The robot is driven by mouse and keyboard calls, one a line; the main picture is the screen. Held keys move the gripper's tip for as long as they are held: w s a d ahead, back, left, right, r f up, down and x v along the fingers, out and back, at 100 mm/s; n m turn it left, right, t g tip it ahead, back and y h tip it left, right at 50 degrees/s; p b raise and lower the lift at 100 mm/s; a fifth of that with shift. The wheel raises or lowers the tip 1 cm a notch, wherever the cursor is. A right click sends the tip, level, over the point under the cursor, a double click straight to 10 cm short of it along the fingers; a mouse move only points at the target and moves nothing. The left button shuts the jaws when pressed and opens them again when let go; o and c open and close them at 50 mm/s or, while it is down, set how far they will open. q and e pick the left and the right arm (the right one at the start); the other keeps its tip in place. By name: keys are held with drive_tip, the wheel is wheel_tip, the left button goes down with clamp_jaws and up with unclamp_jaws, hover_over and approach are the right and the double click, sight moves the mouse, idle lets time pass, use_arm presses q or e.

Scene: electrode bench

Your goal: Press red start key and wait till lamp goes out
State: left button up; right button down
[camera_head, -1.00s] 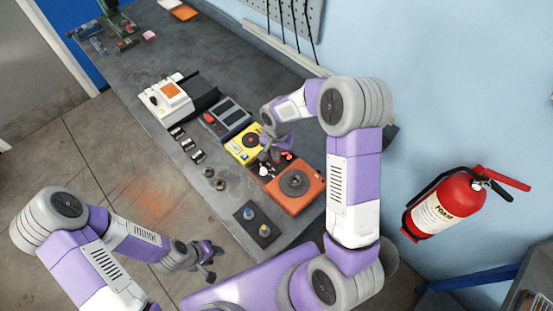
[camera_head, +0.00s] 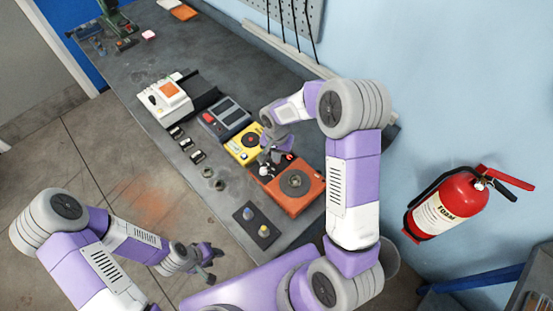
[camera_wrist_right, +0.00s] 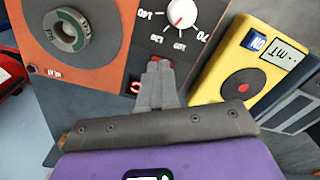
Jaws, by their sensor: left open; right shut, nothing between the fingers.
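An orange device (camera_head: 314,194) with a round metal disc (camera_wrist_right: 70,32) and a black panel stands at the near end of the bench. Its panel carries a white knob (camera_wrist_right: 181,13) on a numbered scale. A red part (camera_wrist_right: 164,60) shows just behind my right fingertips, mostly hidden; a smaller red square with a white mark (camera_wrist_right: 135,87) sits beside them. I cannot tell which is key and which is lamp. My right gripper (camera_head: 266,157) is shut and empty, its tips (camera_wrist_right: 159,68) at the first red part; contact is unclear. My left gripper (camera_head: 213,264) is open and empty, off the bench.
A yellow meter (camera_head: 242,144) with a red-centred black disc stands beside the orange device. A grey device (camera_head: 225,118) and a white one (camera_head: 166,98) are farther along. A dark plate with two knobs (camera_head: 249,225) lies near the bench's front. A fire extinguisher (camera_head: 446,207) hangs right.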

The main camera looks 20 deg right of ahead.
drive_tip(key=shift+r+p, duration=1.9)
drive_tip(key=shift+r, duration=1.05)
drive_tip(key=shift+f, duration=0.1)
